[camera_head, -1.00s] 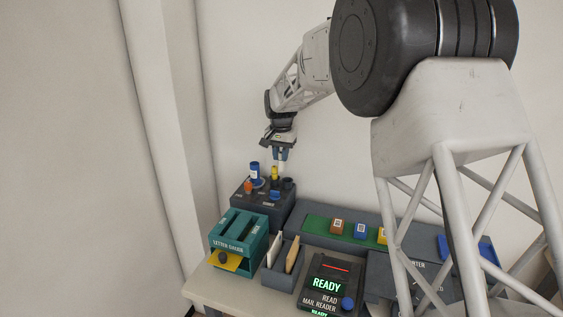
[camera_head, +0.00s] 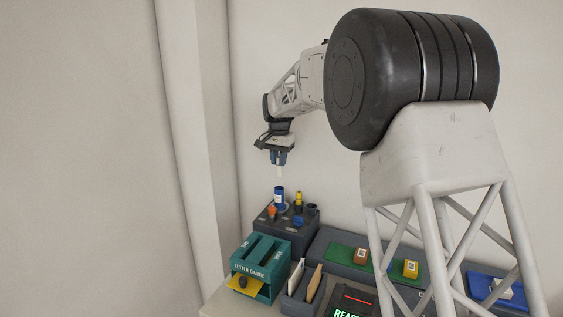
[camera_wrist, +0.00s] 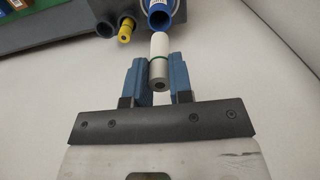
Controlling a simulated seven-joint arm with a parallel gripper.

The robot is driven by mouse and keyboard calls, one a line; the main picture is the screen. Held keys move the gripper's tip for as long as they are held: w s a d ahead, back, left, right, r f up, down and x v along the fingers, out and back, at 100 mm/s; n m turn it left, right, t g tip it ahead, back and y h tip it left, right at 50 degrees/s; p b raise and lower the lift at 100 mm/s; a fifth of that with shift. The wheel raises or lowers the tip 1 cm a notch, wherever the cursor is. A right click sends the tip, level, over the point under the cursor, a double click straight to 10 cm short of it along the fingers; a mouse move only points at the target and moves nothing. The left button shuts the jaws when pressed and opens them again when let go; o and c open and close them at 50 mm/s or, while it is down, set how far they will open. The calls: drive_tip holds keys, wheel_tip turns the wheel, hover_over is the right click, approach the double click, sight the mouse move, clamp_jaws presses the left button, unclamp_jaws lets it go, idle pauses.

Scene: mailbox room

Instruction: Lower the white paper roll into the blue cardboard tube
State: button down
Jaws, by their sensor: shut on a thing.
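My gripper (camera_head: 278,160) is shut on the white paper roll (camera_head: 280,171), which hangs upright below the fingers. In the wrist view the roll (camera_wrist: 159,50) has a green band and sits between the two blue fingers (camera_wrist: 160,80). The blue cardboard tube (camera_head: 280,196) stands upright in the dark holder (camera_head: 285,230). In the head view the roll is above the tube, with a gap between them. In the wrist view the tube (camera_wrist: 158,18) shows its open mouth just beyond the roll; whether they line up in depth I cannot tell.
A yellow tube (camera_head: 298,198), a dark tube (camera_head: 312,209) and an orange piece (camera_head: 272,212) stand near the blue tube. The teal letter gauge (camera_head: 262,266) is in front of the holder. A green strip with small boxes (camera_head: 361,257) lies to the right. The air around the gripper is clear.

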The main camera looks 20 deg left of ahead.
sight(279, 175)
drive_tip(key=shift+f, duration=0.25)
drive_tip(key=shift+f, duration=1.85)
drive_tip(key=shift+f, duration=1.75)
idle(0.8)
drive_tip(key=c, duration=0.7)
unclamp_jaws()
drive_tip(key=shift+r, duration=0.1)
drive_tip(key=shift+r, duration=2.9)
